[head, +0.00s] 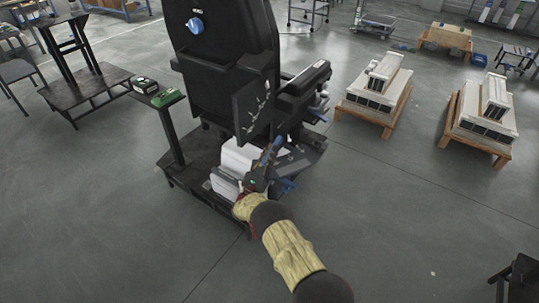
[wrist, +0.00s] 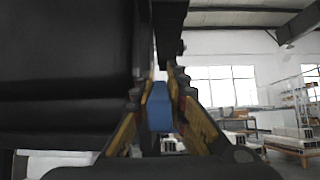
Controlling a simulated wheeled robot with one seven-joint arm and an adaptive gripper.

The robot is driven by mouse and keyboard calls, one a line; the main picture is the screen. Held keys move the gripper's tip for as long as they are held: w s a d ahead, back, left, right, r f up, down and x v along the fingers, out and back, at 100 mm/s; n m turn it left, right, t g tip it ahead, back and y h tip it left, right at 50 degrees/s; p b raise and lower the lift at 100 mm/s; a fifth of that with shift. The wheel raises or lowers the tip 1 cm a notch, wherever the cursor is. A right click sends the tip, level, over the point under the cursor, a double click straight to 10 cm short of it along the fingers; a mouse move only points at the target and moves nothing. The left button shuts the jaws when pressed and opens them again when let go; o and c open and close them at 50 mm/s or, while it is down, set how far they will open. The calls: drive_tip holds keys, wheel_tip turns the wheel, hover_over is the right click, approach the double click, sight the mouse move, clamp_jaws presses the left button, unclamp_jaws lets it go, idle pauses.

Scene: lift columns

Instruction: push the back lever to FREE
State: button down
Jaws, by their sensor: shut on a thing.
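My gripper (head: 262,172) is low beside the right side of a large black chair-like unit (head: 225,45). Its two fingers also show in the wrist view (wrist: 158,108), closed on a blue lever handle (wrist: 159,106) that stands upright between them. In the head view a blue bar (head: 272,148) rises at the gripper's tip; this appears to be the same lever. Another blue handle (head: 288,185) sticks out just right of the gripper. No FREE marking is readable, and the lever's pivot is hidden.
A blue knob (head: 196,25) sits high on the black backrest. A dark panel (head: 255,105) stands right above the gripper. A white block (head: 238,155) is left of it. Pallets with white units (head: 376,82) stand to the right. The floor in front is clear.

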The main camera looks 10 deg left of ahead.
idle(0.4)
drive_tip(key=c, duration=1.8)
unclamp_jaws()
drive_tip(key=shift+o, duration=0.2)
drive_tip(key=shift+s+f, duration=0.1)
drive_tip(key=shift+f, duration=0.05)
drive_tip(key=v, duration=1.1)
drive_tip(key=shift+s+a+f, duration=0.2)
drive_tip(key=shift+s+f, duration=0.05)
